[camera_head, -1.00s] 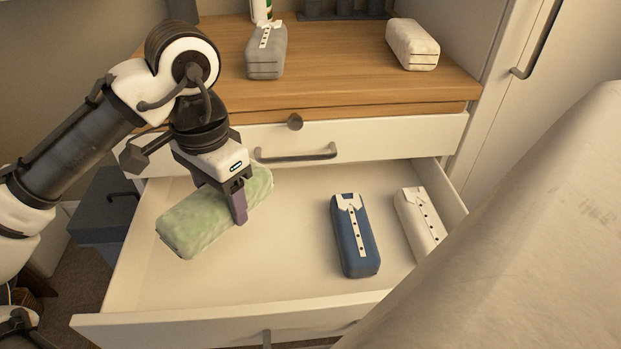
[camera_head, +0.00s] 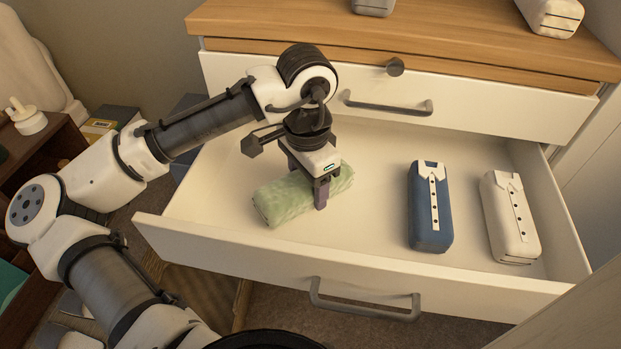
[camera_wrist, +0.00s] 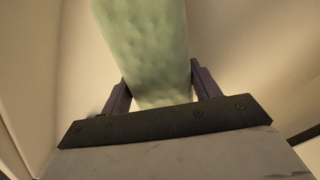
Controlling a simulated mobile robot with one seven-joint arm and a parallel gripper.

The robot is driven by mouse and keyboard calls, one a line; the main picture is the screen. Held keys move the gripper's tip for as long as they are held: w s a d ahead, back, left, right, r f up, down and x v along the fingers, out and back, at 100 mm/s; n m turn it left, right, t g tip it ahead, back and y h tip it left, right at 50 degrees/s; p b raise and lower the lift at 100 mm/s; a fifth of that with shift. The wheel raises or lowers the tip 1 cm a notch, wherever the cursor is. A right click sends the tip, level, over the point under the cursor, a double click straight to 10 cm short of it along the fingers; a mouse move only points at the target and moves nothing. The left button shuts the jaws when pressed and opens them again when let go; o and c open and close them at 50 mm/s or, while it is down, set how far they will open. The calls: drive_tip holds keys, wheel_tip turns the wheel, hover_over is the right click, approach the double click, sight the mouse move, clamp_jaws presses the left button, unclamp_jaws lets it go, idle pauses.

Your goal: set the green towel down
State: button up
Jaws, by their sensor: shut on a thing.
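The green towel (camera_head: 284,200) is a rolled, soft block inside the open drawer (camera_head: 375,215), in its left part. My gripper (camera_head: 318,190) is above it with its fingers down on either side of the towel's right half. In the wrist view the towel (camera_wrist: 146,45) lies between the two fingers (camera_wrist: 160,92), which press on its sides. The gripper is shut on the towel. The towel looks low in the drawer; I cannot tell whether its underside touches the drawer floor.
A blue folded shirt (camera_head: 430,207) and a white folded shirt (camera_head: 510,217) lie in the drawer's right part. The drawer floor between towel and blue shirt is clear. A closed upper drawer (camera_head: 470,95) and wooden top (camera_head: 440,30) stand behind. The drawer's front wall (camera_head: 350,262) is nearest.

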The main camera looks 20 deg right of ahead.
drive_tip(key=shift+w+d+f+b, duration=0.25)
drive_tip(key=shift+w+d, duration=0.1)
drive_tip(key=shift+w, duration=0.15)
drive_tip(key=shift+w+d+f+b, duration=0.2)
drive_tip(key=shift+w+d, duration=0.1)
drive_tip(key=shift+w, duration=0.2)
drive_tip(key=shift+f, duration=0.15)
drive_tip(key=shift+f, duration=0.1)
drive_tip(key=o, duration=1.1)
drive_tip(key=shift+c, duration=0.2)
wheel_tip(320, 180, up, 12)
drive_tip(key=p, duration=0.4)
